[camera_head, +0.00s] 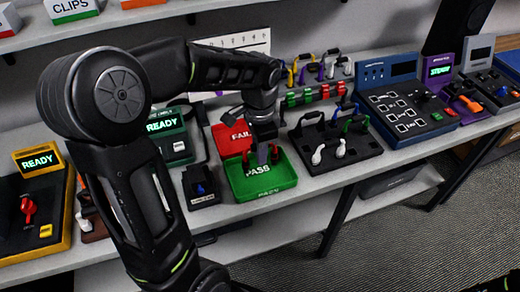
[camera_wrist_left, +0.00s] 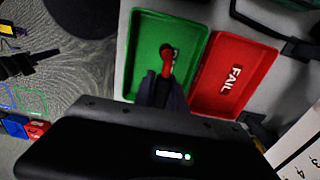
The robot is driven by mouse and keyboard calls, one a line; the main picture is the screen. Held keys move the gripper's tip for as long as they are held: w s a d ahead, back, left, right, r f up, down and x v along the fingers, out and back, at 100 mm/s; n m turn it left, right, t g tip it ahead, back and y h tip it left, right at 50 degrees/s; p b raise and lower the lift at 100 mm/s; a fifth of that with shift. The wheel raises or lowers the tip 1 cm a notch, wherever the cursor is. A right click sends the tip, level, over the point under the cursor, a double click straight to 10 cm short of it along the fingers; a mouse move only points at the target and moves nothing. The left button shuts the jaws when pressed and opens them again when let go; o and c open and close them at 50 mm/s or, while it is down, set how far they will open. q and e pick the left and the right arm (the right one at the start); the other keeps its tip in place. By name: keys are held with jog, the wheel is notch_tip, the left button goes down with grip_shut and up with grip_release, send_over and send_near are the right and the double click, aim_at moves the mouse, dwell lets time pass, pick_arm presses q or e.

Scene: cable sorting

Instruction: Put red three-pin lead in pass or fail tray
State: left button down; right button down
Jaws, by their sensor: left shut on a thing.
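My left gripper (camera_head: 263,155) reaches down over the green PASS tray (camera_head: 285,182). In the left wrist view its dark fingers (camera_wrist_left: 165,85) are shut on the red lead (camera_wrist_left: 167,58), of which only a small red end shows. The lead is over the inside of the green tray (camera_wrist_left: 139,85); I cannot tell whether it touches the bottom. The red FAIL tray (camera_head: 222,140) lies right behind the green one; it is beside it in the wrist view (camera_wrist_left: 240,60). A dark shape at the wrist view's left edge may be my right gripper (camera_wrist_left: 45,58), too unclear to read.
A black holder (camera_head: 370,158) with white, green and blue leads stands right of the trays. A small black box (camera_head: 201,196) is left of them. A yellow READY station (camera_head: 38,250) holds a red plug. Coloured leads hang on a rack (camera_head: 315,95) behind.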

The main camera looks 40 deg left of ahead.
pick_arm(q)
jog(key=shift+f+b, duration=0.55)
jog(key=shift+f, duration=0.6)
jog(key=shift+f+b, duration=0.5)
jog(key=shift+f, duration=0.35)
dwell(1.8)
jog(key=c, duration=1.3)
grip_release()
jog(key=shift+o, duration=0.6)
jog(key=o, duration=0.5)
jog(key=shift+c, duration=0.2)
